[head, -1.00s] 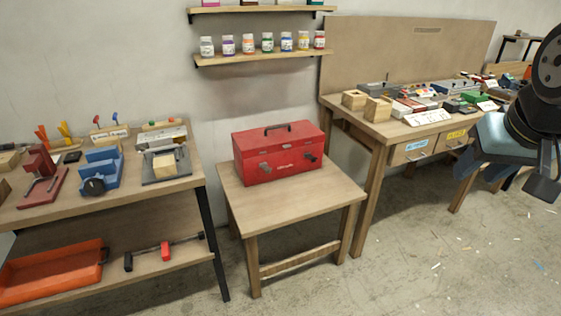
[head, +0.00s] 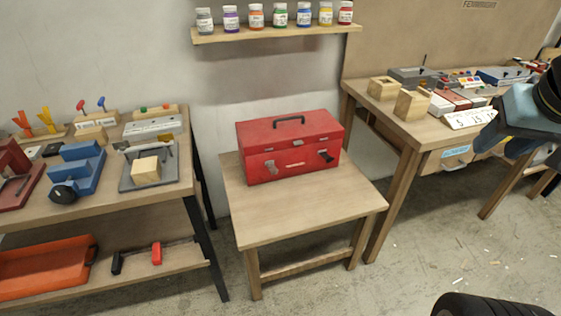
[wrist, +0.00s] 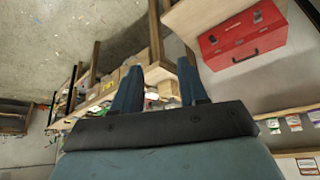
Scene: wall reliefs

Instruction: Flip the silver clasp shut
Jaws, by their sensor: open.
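A red toolbox (head: 290,147) with a dark top handle stands closed-looking on a small wooden table. The silver clasp (head: 269,167) is on the left of its front face. A darker clasp (head: 326,156) is on the right and juts outward. Whether the silver clasp is latched is too small to tell. The toolbox also shows upside down at the upper right of the wrist view (wrist: 235,45). My gripper (wrist: 160,88) is open and empty in the wrist view, well away from the toolbox. In the head view my arm is at the right edge.
The small table (head: 300,210) has bare top in front of the toolbox. A left bench (head: 100,200) holds clamps and blocks. A right workbench (head: 425,130) holds wooden boxes and small parts. A shelf of jars (head: 277,32) hangs above. Floor is open at front right.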

